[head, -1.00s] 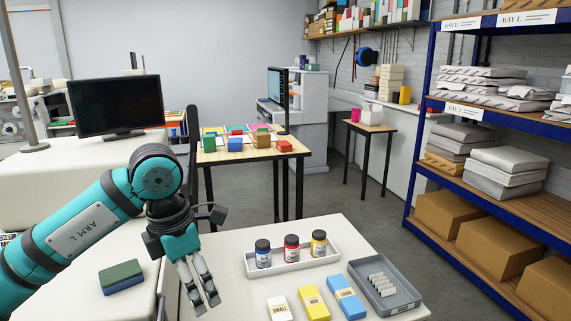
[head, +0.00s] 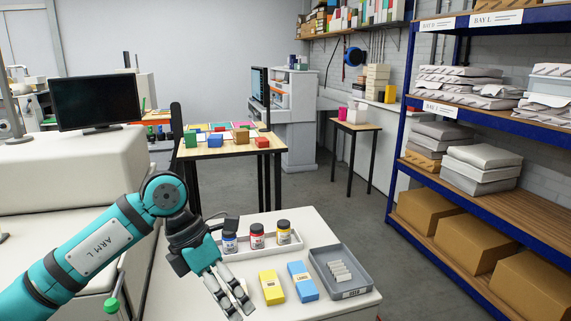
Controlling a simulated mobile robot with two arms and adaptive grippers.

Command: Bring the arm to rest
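My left arm comes in from the left in the head view. Its gripper (head: 233,304) points down and forward over the near left part of the white table (head: 318,231). The two fingers are apart, and I see nothing held between them. My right arm and gripper are not in view.
Near the gripper are a white tray (head: 297,246) with three jars, a yellow box (head: 271,287), a blue box (head: 302,281) and a grey tray (head: 367,283) with white pieces. Blue shelving (head: 395,160) stands right. Floor (head: 330,210) is clear beyond the table.

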